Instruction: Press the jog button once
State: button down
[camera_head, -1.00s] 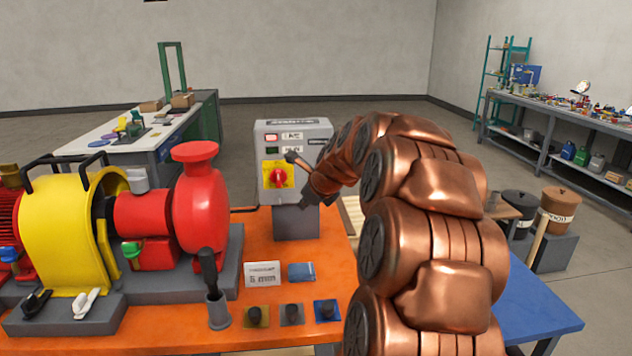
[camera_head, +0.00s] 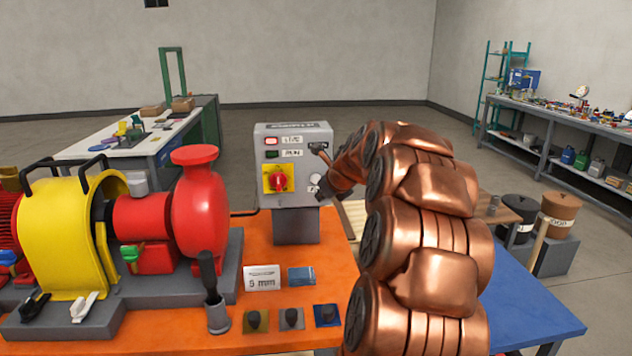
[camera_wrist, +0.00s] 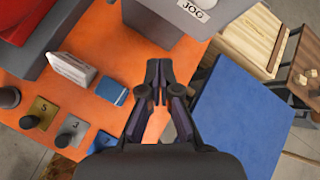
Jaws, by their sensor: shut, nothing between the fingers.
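The grey control box (camera_head: 268,187) stands on a dark post at the back of the orange table. Its front carries a red rotary switch on a yellow plate (camera_head: 279,179) and two small labelled lamps at upper left. The JOG label (camera_wrist: 193,9) shows at the top edge of the wrist view; the jog button itself is not clear there.
The red pump (camera_head: 203,205) with its yellow guard (camera_head: 65,230) fills the table's left. A blue table (camera_head: 530,305) stands at right.

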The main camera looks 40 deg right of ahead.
aim_at(316, 179)
jog(key=w+d+p, duration=0.1)
jog(key=w+d, duration=0.3)
jog(key=w, duration=0.1)
jog(key=shift+w+p, duration=0.35)
jog(key=shift+w, duration=0.05)
jog(key=shift+d, duration=0.1)
jog(key=shift+w+d+p, duration=0.55)
jog(key=shift+w+p, duration=0.15)
jog(key=shift+p, duration=0.6)
dwell(2.0)
jog(key=shift+s+a+p, duration=0.35)
jog(key=shift+s+a, duration=0.2)
jog(key=shift+s, duration=0.15)
dwell(0.3)
